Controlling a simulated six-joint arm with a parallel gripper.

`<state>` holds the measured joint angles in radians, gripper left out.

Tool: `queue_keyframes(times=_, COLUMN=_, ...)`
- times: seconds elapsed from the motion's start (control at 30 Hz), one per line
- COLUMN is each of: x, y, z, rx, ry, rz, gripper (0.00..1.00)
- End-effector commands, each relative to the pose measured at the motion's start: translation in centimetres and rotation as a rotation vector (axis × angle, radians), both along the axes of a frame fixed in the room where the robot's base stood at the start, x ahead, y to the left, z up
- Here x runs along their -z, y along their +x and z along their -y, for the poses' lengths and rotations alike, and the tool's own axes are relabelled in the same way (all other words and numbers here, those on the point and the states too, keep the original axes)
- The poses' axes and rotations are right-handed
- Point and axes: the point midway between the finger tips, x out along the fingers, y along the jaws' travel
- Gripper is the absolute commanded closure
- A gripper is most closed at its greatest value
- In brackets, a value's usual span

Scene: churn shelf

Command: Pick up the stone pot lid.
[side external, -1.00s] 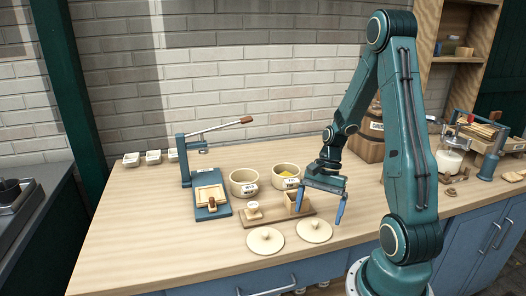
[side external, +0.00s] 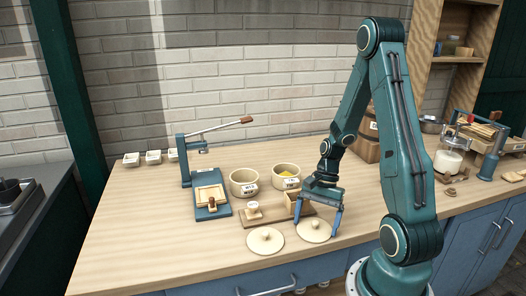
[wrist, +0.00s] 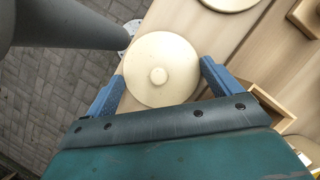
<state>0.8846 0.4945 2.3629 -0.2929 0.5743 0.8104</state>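Two round cream lids with small centre knobs lie flat on the wooden counter near its front edge. I cannot tell by look which one is the stone pot's. The right lid (side external: 312,232) is under my gripper (side external: 316,227); in the wrist view this lid (wrist: 158,58) shows whole, its knob roughly midway between the fingers. My gripper is open and empty, pointing down, with one blue finger on each side of the knob. Whether the fingertips touch the lid is unclear. The left lid (side external: 265,241) lies apart; its edge shows in the wrist view (wrist: 230,2).
A wooden board (side external: 258,220) with small boxes lies just behind the lids. Two labelled cream pots (side external: 243,184) stand behind it, the right one (side external: 286,184) holding something yellow. A blue lever press (side external: 185,160) stands left. The counter's front left (side external: 150,245) is clear.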

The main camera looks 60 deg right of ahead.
Motion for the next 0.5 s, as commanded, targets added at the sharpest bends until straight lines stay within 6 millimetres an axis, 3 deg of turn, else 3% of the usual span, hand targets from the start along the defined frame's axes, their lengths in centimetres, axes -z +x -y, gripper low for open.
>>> queue_keyframes(times=0.5, x=-0.23, y=0.03, z=0.03, rx=0.0, ry=-0.001, rz=0.001, gripper=0.34)
